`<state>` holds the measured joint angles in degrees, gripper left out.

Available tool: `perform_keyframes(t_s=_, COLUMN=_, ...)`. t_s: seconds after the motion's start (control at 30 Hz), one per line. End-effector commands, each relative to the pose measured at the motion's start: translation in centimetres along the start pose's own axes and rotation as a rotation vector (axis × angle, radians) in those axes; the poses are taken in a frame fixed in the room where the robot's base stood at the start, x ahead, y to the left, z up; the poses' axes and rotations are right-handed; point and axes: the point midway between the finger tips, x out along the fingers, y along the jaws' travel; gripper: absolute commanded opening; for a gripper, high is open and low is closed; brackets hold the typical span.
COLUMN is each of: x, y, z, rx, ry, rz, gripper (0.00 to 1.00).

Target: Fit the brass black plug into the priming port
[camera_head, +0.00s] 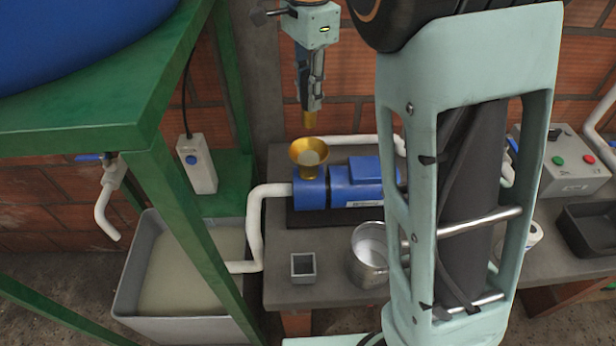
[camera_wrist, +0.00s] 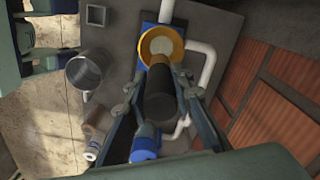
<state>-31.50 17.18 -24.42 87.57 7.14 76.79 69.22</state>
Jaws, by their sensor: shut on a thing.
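The plug has a black body (camera_wrist: 160,98) and a brass end (camera_head: 309,119). My gripper (camera_head: 310,104) is shut on it and holds it upright, brass end down. A brass funnel-shaped cup (camera_head: 300,172) with a pale inside stands on the left end of the blue pump (camera_head: 352,183). In the head view the plug's tip is just above the cup's rim, with a small gap. In the wrist view my gripper (camera_wrist: 159,84) has a finger on each side of the plug, and the brass end overlaps the near rim of the cup (camera_wrist: 146,43).
White pipes (camera_head: 257,215) run beside the pump. A metal mug (camera_head: 369,262) and a small square grey container (camera_head: 303,267) stand on the bench in front. A green frame (camera_head: 150,150) and a grey basin (camera_head: 130,270) are at left, a control box (camera_head: 572,165) at right.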

Motion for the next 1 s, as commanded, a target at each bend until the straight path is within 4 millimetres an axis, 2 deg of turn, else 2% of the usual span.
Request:
perform_keyframes(t_s=0.03, x=1.8, y=0.0, z=0.0, rx=0.000, ry=0.000, rz=0.000, gripper=0.00)
perform_keyframes(t_s=0.1, x=2.8, y=0.0, z=0.0, rx=0.000, ry=0.000, rz=0.001, gripper=0.00)
perform_keyframes(t_s=0.47, x=5.3, y=0.0, z=0.0, rx=0.000, ry=0.000, rz=0.002, gripper=0.00)
perform_keyframes(t_s=0.73, x=10.0, y=0.1, z=0.1, rx=0.000, ry=-0.001, rz=0.003, gripper=0.00)
perform_keyframes(t_s=1.0, x=12.3, y=0.0, z=0.0, rx=0.000, ry=0.000, rz=0.002, gripper=0.00)
